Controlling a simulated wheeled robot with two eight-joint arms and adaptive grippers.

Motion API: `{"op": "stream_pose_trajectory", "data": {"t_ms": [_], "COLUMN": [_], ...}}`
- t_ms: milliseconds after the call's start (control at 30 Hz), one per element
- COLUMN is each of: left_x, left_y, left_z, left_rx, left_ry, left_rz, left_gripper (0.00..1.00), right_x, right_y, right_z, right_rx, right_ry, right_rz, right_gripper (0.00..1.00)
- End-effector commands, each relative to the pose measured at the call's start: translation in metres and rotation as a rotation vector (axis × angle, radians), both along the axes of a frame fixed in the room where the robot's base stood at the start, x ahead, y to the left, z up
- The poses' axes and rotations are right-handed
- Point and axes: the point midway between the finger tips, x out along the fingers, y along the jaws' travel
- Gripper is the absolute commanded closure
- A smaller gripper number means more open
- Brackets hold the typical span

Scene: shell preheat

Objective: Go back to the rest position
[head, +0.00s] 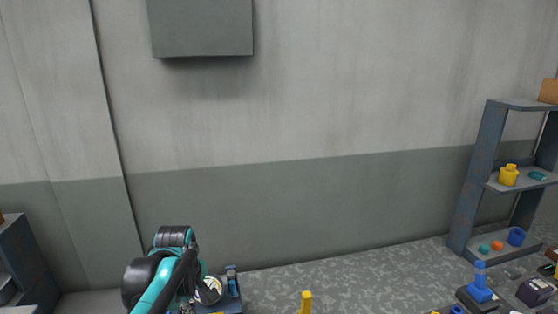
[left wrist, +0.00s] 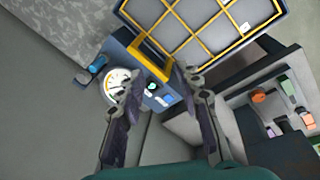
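My left gripper (left wrist: 160,80) is open in the left wrist view, its two dark fingers spread apart with nothing held between them. Beyond the fingers is a blue device (left wrist: 152,50) with a yellow-edged frame, a round white gauge (left wrist: 117,84) and small buttons. In the head view my black and teal left arm stands at the lower left, in front of a blue unit (head: 232,292) that it partly hides. The left fingertips cannot be made out there. My right gripper is in neither view.
A blue shelf (head: 486,150) with small yellow, teal and orange parts stands at the right. A blue joystick-like item (head: 480,282) and a yellow post (head: 306,302) are at the lower edge. A grey box (head: 201,27) is on the wall. A yellow-gridded panel (left wrist: 205,28) is beyond the fingers.

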Motion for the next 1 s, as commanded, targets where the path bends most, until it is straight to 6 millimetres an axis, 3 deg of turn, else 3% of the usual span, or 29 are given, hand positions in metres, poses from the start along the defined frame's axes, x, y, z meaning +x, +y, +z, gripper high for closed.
{"op": "stream_pose_trajectory", "data": {"t_ms": [33, 300, 500, 700, 1000], "left_x": [-0.02, -0.104, -0.145, -0.159, -0.159], "left_y": [-0.005, -0.024, -0.031, -0.034, -0.034], "left_z": [-0.009, -0.049, -0.088, -0.104, -0.104], "left_rx": [0.024, 0.226, 0.392, 0.473, 0.479], "left_ry": [-0.036, -0.225, -0.319, -0.353, -0.354], "left_rz": [-0.102, -0.67, -0.982, -1.111, -1.12], "left_gripper": [0.66, 0.66, 0.66, 0.66, 0.66], "right_x": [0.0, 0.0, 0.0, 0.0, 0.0], "right_y": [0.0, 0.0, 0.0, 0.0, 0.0], "right_z": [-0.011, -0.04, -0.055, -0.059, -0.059], "right_rx": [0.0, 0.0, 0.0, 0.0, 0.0], "right_ry": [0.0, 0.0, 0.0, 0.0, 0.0], "right_rz": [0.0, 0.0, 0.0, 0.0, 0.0], "right_gripper": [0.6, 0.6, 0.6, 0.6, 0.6]}}
